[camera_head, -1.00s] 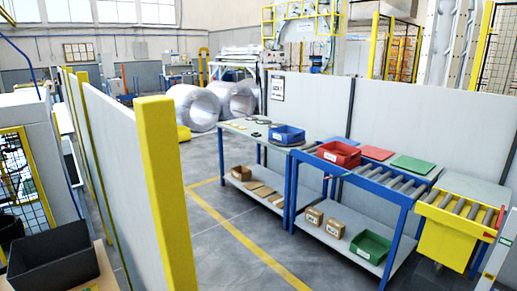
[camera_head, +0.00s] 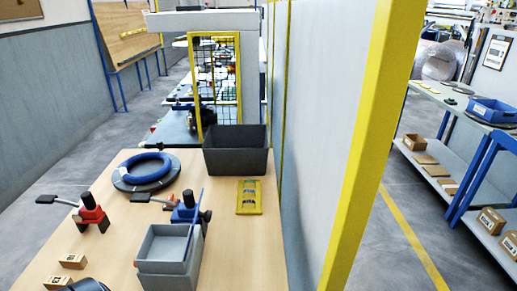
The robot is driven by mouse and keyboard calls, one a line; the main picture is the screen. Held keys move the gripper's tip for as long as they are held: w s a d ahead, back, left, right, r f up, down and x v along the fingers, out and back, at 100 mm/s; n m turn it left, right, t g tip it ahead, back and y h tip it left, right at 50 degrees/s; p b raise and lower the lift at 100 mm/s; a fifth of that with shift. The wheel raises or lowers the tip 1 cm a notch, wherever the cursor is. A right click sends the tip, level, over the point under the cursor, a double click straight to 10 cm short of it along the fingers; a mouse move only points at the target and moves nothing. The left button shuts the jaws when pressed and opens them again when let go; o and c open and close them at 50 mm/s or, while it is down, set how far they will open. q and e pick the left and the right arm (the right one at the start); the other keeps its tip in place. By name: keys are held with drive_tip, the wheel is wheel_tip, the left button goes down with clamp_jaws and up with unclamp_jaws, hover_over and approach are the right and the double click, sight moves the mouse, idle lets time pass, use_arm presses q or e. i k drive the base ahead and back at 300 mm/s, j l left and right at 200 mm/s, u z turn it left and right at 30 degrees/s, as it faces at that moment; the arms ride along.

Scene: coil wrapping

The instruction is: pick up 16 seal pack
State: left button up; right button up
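Two small brown boxes with printed labels sit at the front left of the wooden table (camera_head: 112,250). The farther box (camera_head: 73,261) lies flat and its label is too small to read surely. The nearer box (camera_head: 58,282) is cut by the bottom edge, and its number is also not clear. I cannot tell which one is the 16 seal pack.
The table also holds a blue coil (camera_head: 148,168), a red-based tool (camera_head: 91,213), a blue-based tool (camera_head: 186,208), a grey bin (camera_head: 168,256), a black bin (camera_head: 236,155) and a yellow tray (camera_head: 249,197). A partition (camera_head: 325,120) stands right.

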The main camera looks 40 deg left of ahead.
sight(67, 261)
drive_tip(key=k+j, duration=0.3)
drive_tip(key=j, duration=0.2)
drive_tip(key=k+j, duration=0.3)
drive_tip(key=j, duration=0.2)
drive_tip(key=k+j+z, duration=0.1)
drive_tip(key=k+j, duration=0.2)
drive_tip(key=j, duration=0.2)
drive_tip(key=k+j, duration=0.3)
drive_tip(key=j, duration=0.2)
drive_tip(key=k+j, duration=0.3)
drive_tip(key=j, duration=0.15)
drive_tip(key=k+j, duration=0.3)
drive_tip(key=j, duration=0.2)
drive_tip(key=z, duration=0.05)
